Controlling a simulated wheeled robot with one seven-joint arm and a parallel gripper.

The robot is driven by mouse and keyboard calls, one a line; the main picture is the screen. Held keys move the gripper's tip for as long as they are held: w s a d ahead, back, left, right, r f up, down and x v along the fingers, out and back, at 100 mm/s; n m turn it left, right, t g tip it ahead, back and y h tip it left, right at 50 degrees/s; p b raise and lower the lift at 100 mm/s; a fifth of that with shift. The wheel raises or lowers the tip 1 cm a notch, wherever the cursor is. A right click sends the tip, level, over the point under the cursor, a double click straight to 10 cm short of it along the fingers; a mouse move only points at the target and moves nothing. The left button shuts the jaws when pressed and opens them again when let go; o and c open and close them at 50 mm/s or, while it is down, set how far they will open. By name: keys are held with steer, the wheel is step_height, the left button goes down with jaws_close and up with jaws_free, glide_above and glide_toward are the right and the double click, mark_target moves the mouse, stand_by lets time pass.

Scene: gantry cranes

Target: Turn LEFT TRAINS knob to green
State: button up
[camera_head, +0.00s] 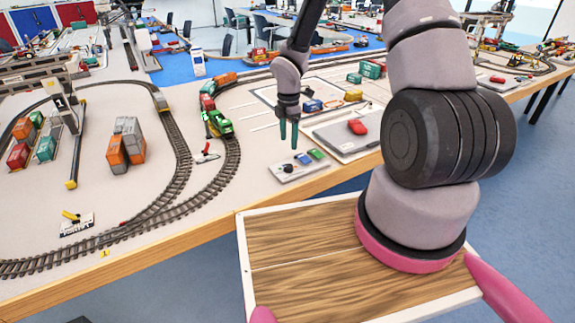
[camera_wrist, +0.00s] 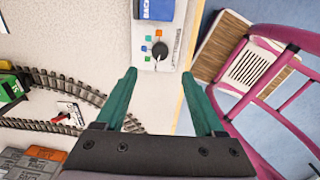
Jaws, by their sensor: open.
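A small white control panel (camera_head: 292,174) lies near the table's front edge, and its end also shows in the wrist view (camera_wrist: 146,62). A round black knob (camera_wrist: 160,49) is on it, ringed by small blue, green and orange squares. I cannot tell for sure where the knob points, and the lettering is too small to read. My gripper (camera_head: 289,132) is open and empty above the panel. In the wrist view its teal fingertips (camera_wrist: 159,74) are apart, with the knob beyond the gap between them.
Curved track (camera_head: 232,165) with a green locomotive (camera_head: 217,124) runs to the left. Stacked containers (camera_head: 127,145) stand farther left. The table's wooden edge is close in front of the panel.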

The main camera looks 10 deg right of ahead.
mark_target(288, 166)
step_height(288, 166, down, 10)
steer(key=shift+f, duration=0.25)
stand_by(0.3)
jaws_close()
